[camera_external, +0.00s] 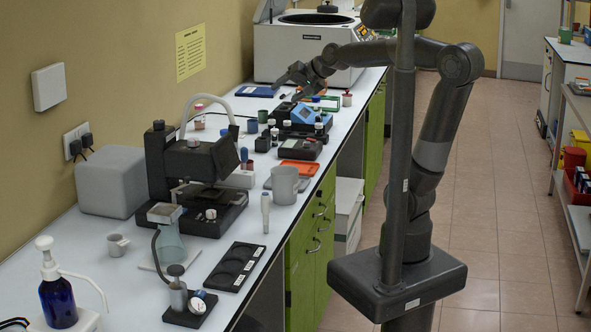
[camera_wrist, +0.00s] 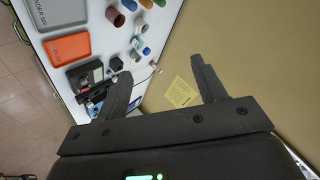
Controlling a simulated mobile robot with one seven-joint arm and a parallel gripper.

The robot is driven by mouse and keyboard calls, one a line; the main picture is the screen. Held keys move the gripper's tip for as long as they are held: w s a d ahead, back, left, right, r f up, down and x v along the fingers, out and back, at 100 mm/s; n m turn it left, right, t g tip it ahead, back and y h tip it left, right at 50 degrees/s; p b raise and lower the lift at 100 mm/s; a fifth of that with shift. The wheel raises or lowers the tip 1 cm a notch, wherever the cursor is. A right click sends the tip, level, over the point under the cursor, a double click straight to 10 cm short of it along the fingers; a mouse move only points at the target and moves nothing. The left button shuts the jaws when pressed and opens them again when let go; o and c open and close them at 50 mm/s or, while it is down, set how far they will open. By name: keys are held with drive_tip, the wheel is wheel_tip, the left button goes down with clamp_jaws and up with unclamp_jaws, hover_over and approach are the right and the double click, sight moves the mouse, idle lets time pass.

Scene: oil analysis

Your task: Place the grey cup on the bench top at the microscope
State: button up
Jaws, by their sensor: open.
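A grey mug (camera_external: 285,185) stands upright on the white bench near its front edge, to the right of the microscope. A smaller light grey cup (camera_external: 118,244) stands on the bench to the left, in front of the microscope. The dark microscope (camera_external: 190,178) stands against the wall side of the bench. My gripper (camera_external: 288,80) is above the far part of the bench, well away from both cups. In the wrist view my gripper (camera_wrist: 160,88) is open, with nothing between its fingers.
An orange tray (camera_external: 299,167), a blue rack (camera_external: 305,115) and several small bottles crowd the bench beyond the mug. A black tray with round wells (camera_external: 235,266) and a blue pump bottle (camera_external: 58,295) are nearer. A centrifuge (camera_external: 305,45) stands at the back. Bare bench surrounds the small cup.

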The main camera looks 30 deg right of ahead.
drive_tip(key=s+d+f+n+g+h, duration=0.1)
drive_tip(key=s+d+f+g+h, duration=0.1)
drive_tip(key=s+d+f, duration=0.3)
drive_tip(key=s+d+f+n+g+h, duration=0.1)
drive_tip(key=s+d+f, duration=0.4)
drive_tip(key=s+d, duration=0.6)
drive_tip(key=shift+f+n+g+h, duration=0.4)
drive_tip(key=shift+n+h, duration=0.4)
drive_tip(key=shift+h, duration=0.2)
